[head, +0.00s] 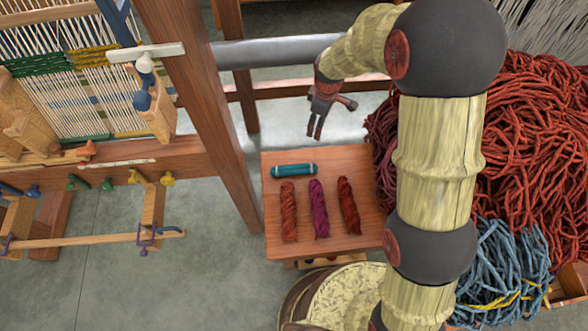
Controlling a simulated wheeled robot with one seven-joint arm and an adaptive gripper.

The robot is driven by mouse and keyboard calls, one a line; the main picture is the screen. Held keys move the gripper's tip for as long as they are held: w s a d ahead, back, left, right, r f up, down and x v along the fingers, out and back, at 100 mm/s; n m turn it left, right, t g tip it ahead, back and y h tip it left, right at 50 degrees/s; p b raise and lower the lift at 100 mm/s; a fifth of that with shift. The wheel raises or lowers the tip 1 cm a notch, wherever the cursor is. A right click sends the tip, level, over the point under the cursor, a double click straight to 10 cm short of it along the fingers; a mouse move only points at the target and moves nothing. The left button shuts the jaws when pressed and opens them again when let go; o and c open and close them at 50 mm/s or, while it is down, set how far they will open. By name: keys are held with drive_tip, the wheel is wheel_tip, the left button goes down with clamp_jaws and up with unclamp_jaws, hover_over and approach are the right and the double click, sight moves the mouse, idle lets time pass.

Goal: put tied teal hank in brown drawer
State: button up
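The tied teal hank (294,170) lies sideways near the back left of a small reddish-brown wooden table (272,222), with pale bands near its ends. My gripper (333,118) hangs in the air, above and right of the hank in the picture. Its fingers look spread, with nothing between them. A wooden part (332,261) shows below the table's front edge. I cannot tell whether it is the brown drawer, or whether a drawer is open.
An orange-red skein (288,212), a magenta skein (319,208) and a dark red skein (349,205) lie in front of the teal hank. A loom post (205,110) stands left. A red yarn heap (530,150) and blue yarn (500,265) lie right. A round basket (350,295) stands in front.

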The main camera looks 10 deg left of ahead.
drive_tip(key=a+f+n+g, duration=0.1)
drive_tip(key=a+f+n, duration=0.3)
drive_tip(key=f, duration=0.8)
drive_tip(key=n+p, duration=0.1)
drive_tip(key=n, duration=0.1)
hover_over(294, 168)
drive_tip(key=shift+g+h, duration=0.3)
drive_tip(key=f, duration=1)
drive_tip(key=shift+w, duration=0.3)
drive_tip(key=f, duration=0.3)
drive_tip(key=f+b, duration=0.1)
drive_tip(key=f, duration=0.2)
drive_tip(key=f+b, duration=0.1)
drive_tip(key=f, duration=0.2)
drive_tip(key=shift+s+f, duration=0.1)
drive_tip(key=shift+s, duration=0.2)
drive_tip(key=c, duration=1.3)
drive_tip(key=shift+c, duration=0.2)
